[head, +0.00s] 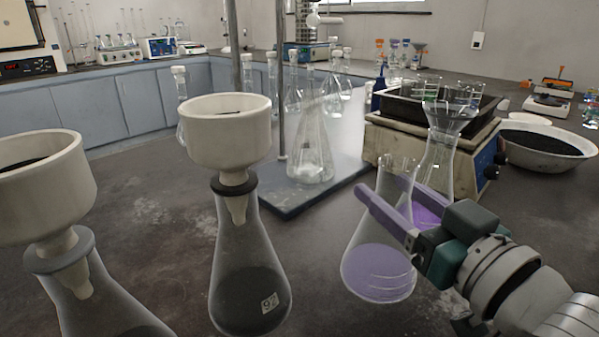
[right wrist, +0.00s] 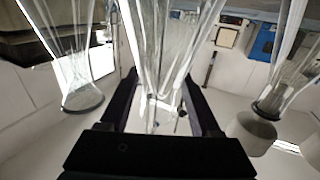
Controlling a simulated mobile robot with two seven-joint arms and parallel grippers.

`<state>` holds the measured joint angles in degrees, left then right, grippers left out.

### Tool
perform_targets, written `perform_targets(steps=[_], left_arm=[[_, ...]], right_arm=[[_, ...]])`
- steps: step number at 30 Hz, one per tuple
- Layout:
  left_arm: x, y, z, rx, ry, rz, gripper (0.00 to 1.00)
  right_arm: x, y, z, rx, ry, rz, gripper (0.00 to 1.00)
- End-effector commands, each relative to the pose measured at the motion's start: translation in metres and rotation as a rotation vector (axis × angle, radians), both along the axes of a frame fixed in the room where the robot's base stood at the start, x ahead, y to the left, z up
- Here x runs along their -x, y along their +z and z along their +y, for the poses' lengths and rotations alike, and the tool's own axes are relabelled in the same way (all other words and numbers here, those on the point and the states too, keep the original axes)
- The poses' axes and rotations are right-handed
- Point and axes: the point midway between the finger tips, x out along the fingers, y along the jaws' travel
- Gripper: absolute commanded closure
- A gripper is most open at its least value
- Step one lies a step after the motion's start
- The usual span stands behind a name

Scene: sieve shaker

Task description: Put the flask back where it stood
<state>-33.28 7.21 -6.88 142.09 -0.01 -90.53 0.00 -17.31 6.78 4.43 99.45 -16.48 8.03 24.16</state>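A conical glass flask (head: 378,272) with purple liquid stands out in the head view, right of centre. My right gripper (head: 386,196) is shut on its upper part, with one finger across the near side. The flask leans slightly, neck to the right; I cannot tell whether its base touches the bench. In the right wrist view the clear glass (right wrist: 160,45) runs between the two dark fingers. Behind it stands another flask (head: 437,170) with a glass funnel (head: 452,118) in its mouth and purple liquid inside, partly hidden by my gripper. My left gripper is not in view.
Two filter flasks with white funnels (head: 228,135) (head: 40,185) stand at left. A stand base (head: 318,200) carries a clear flask (head: 312,150). A hotplate (head: 400,147) with a dark tray and a white bowl (head: 545,147) are at right. Bare bench lies left of the held flask.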

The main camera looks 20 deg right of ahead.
Motion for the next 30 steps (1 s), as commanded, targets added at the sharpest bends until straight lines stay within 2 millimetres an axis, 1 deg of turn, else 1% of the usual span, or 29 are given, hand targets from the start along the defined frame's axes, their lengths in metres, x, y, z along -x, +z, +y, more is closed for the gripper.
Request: perform_targets(steps=[1,4,5,11,14,17,20,27,30], left_arm=[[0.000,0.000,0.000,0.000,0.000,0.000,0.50],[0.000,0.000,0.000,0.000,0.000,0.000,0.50],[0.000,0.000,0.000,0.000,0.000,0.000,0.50],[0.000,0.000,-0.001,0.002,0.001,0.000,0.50],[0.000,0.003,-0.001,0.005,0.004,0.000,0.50],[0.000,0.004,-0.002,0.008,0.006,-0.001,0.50],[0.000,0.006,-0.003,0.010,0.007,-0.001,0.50],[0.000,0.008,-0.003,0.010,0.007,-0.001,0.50],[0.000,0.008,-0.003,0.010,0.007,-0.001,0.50]], right_arm=[[0.000,0.000,0.000,0.000,0.000,0.000,0.29],[0.000,0.000,0.000,0.000,0.000,0.000,0.18],[0.000,0.000,0.000,0.000,0.000,0.000,0.17],[0.000,0.001,0.000,0.000,0.000,0.000,0.17],[0.001,0.004,0.000,0.000,0.000,0.000,0.17],[0.014,0.002,0.000,-0.001,-0.001,0.004,0.17],[0.033,0.003,0.000,-0.001,-0.001,0.005,0.17],[0.085,0.002,0.000,-0.001,-0.001,0.006,0.17],[0.102,0.002,0.000,0.000,-0.001,0.004,0.17]])
